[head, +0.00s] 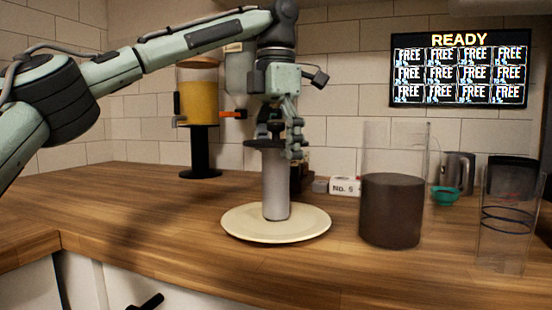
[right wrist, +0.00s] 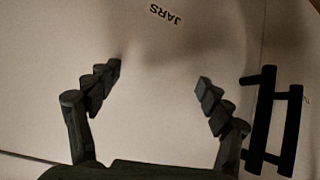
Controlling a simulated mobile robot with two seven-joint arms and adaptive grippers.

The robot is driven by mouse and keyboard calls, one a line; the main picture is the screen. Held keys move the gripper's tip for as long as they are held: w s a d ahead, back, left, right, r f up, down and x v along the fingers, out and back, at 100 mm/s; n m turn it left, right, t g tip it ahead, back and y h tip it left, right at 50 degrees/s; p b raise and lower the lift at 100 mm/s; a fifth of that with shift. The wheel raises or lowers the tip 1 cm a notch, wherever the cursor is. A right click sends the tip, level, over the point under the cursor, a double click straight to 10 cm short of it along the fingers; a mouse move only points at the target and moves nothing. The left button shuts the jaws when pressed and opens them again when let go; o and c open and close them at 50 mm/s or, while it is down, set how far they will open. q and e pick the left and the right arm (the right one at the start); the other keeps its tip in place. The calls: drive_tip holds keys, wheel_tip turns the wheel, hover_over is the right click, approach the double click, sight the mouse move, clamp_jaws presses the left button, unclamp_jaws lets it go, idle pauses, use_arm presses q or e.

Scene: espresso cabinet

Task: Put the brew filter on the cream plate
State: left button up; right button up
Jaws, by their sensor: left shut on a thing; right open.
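The brew filter (head: 276,188), a grey upright cylinder with a dark rim at its top, is in the head view. My left gripper (head: 275,140) is shut on its upper end from above. The filter's lower end is over the middle of the cream plate (head: 240,226) and looks to be at its surface; I cannot tell whether it bears on it. The round plate lies flat on the wooden counter. My right gripper (right wrist: 158,77) is open and empty in the right wrist view, facing a pale panel.
A clear jar with dark contents (head: 391,210) stands right of the plate. A yellow dispenser (head: 199,100) stands behind. The counter's left is clear.

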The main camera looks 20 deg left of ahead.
drive_tip(key=shift+w+a, duration=0.1)
use_arm(q)
drive_tip(key=o, duration=1.6)
use_arm(e)
drive_tip(key=shift+w+a+r, duration=0.15)
drive_tip(key=shift+a+r, duration=0.15)
use_arm(q)
drive_tip(key=shift+o, duration=0.2)
wheel_tip(320, 180, up, 7)
drive_tip(key=p, duration=0.3)
drive_tip(key=shift+f+p, duration=0.2)
drive_tip(key=shift+p, duration=0.15)
use_arm(e)
drive_tip(key=s+d+f+m+g+h, duration=0.1)
drive_tip(key=s+d+f+g+h, duration=0.2)
drive_tip(key=s+d+f+g, duration=0.5)
use_arm(q)
wheel_tip(320, 180, up, 5)
drive_tip(key=p, duration=0.3)
drive_tip(key=shift+r, duration=0.1)
drive_tip(key=shift+r+p, duration=0.2)
drive_tip(key=shift+p, duration=0.1)
use_arm(e)
wheel_tip(320, 180, down, 8)
drive_tip(key=t, duration=0.1)
drive_tip(key=shift+s+d+f+y, duration=0.15)
drive_tip(key=shift+s+d+y, duration=0.2)
drive_tip(key=shift+d+y, duration=0.1)
